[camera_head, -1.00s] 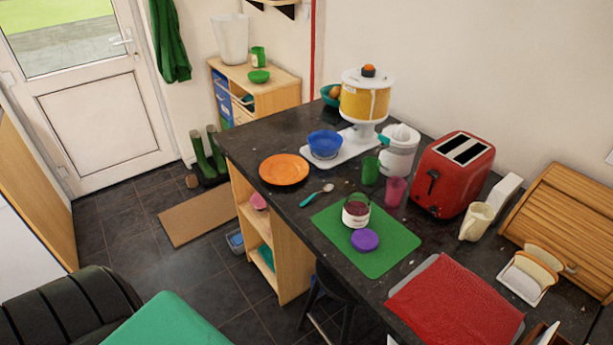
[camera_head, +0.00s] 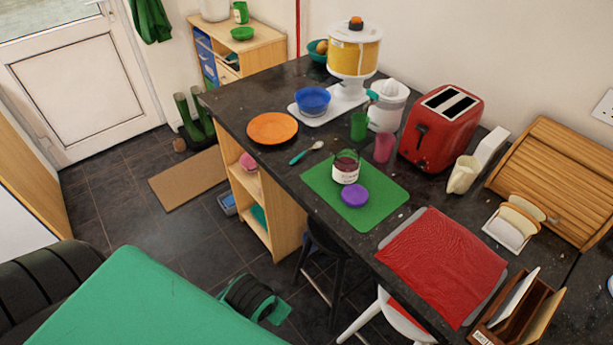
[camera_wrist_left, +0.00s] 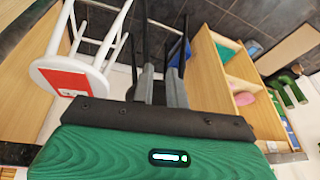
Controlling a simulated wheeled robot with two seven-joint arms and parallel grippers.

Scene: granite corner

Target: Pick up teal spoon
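The teal spoon (camera_head: 307,152) lies on the dark worktop (camera_head: 235,105) in the head view. Its teal handle points left and its pale bowl points right. It lies between the orange plate (camera_head: 272,128) and the green mat (camera_head: 318,187). My left gripper shows in the left wrist view (camera_wrist_left: 162,85), with its two grey fingers apart and nothing held between them. It is away from the spoon, and the spoon is not seen in that view. In the head view my left gripper's fingers cannot be made out. My right gripper is out of view.
A blue bowl (camera_head: 312,100), green cup (camera_head: 359,126), pink cup (camera_head: 384,147), jar (camera_head: 345,168) and purple lid (camera_head: 355,195) stand near the spoon. A red toaster (camera_head: 441,130) stands to the right. Below the worktop are a black stool (camera_head: 325,236) and a white stool (camera_wrist_left: 85,65).

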